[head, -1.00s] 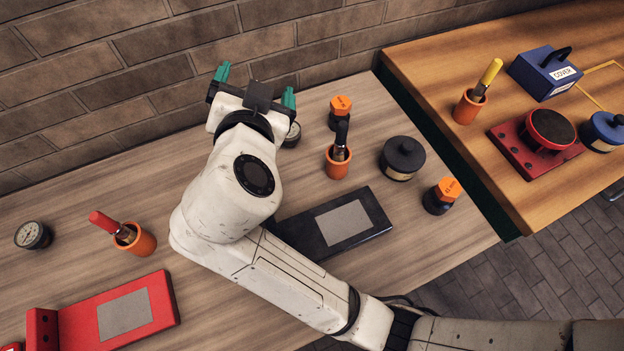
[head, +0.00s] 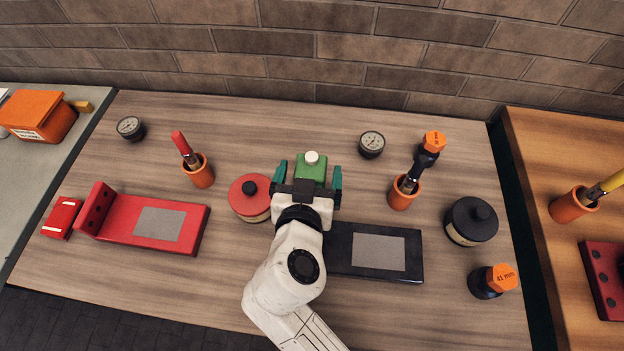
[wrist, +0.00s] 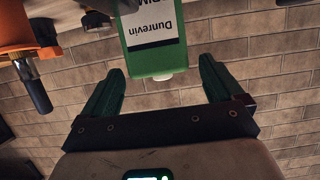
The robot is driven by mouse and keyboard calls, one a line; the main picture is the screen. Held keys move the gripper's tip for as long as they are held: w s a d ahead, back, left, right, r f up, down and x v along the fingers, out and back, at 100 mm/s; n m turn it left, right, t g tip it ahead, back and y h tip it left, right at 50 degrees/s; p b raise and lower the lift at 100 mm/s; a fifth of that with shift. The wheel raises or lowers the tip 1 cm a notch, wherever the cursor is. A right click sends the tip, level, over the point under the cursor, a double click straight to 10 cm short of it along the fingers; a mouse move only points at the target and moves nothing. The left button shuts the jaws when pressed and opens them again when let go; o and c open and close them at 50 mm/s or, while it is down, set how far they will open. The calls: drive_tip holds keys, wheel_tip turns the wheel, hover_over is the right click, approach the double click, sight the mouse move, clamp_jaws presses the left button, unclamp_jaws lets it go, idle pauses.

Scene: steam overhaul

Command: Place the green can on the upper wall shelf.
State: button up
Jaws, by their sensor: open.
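The green can (head: 311,168) with a white cap stands on the wooden bench, just beyond my gripper in the head view. In the wrist view the can (wrist: 154,58) shows a white label reading "Dunrevin" and sits ahead of and between the fingers. My gripper (head: 308,178) is open, its green fingers on either side of the can's near part; I cannot tell whether they touch it. The gripper also shows in the wrist view (wrist: 158,88), with a gap between each finger and the can. The upper wall shelf is not in view.
A red round tin (head: 249,196) stands close left of my gripper. An orange cup with a tool (head: 404,193) stands to the right. A black stand (head: 340,249) lies beside my wrist. Gauges (head: 371,144) stand near the brick wall. Bare bench lies behind the can.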

sight(312, 162)
drive_tip(key=p+x, duration=0.1)
drive_tip(key=x, duration=0.3)
drive_tip(key=shift+w+f, duration=0.3)
drive_tip(key=shift+c, duration=0.3)
drive_tip(key=shift+r, duration=0.1)
clamp_jaws()
